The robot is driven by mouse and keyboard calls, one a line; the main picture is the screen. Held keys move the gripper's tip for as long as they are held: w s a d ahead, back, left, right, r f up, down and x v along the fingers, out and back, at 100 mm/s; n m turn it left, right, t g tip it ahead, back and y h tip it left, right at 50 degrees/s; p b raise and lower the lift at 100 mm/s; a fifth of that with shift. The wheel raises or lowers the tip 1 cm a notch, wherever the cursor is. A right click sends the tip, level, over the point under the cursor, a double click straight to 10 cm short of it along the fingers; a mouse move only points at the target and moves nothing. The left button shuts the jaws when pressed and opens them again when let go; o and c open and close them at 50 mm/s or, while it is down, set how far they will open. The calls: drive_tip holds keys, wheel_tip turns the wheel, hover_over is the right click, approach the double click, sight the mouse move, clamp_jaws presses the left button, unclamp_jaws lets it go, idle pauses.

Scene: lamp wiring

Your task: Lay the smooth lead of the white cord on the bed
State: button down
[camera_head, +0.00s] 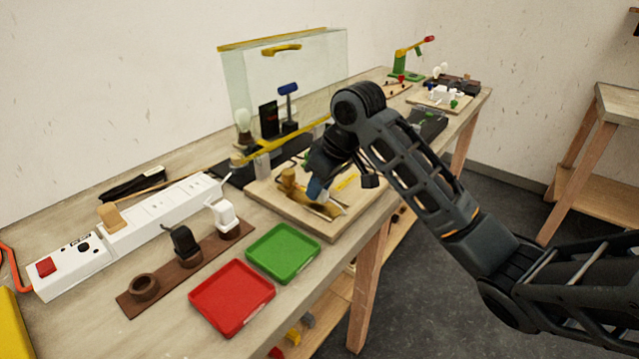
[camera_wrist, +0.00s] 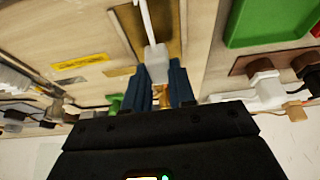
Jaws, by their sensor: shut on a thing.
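My gripper (camera_head: 316,188) is over the wooden board (camera_head: 335,225) on the bench, its blue fingers pointing down. In the wrist view my gripper (camera_wrist: 160,84) is shut on a small pale block (camera_wrist: 156,64) at the end of the white cord lead (camera_wrist: 146,22). The lead runs from the block toward the top edge of that view, over a brass-coloured bed (camera_wrist: 170,20). In the head view the bed (camera_head: 310,207) lies on the board right by my fingertips. I cannot tell whether the lead touches the bed.
A green tray (camera_head: 283,252) and a red tray (camera_head: 232,297) stand in front of the board. A brown rack (camera_head: 190,268) holds plugs beside a white power strip (camera_head: 150,215). A clear screen (camera_head: 300,80) with a yellow edge stands behind. A yellow label (camera_wrist: 80,62) lies on the board.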

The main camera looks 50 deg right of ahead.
drive_tip(key=shift+f, duration=0.2)
idle(0.3)
drive_tip(key=shift+f, duration=0.25)
drive_tip(key=shift+f, duration=0.15)
idle(0.6)
drive_tip(key=c, duration=0.9)
unclamp_jaws()
drive_tip(key=shift+o, duration=0.2)
drive_tip(key=v, duration=0.7)
drive_tip(key=shift+s+r, duration=0.2)
drive_tip(key=shift+r, duration=0.15)
drive_tip(key=shift+s, duration=0.1)
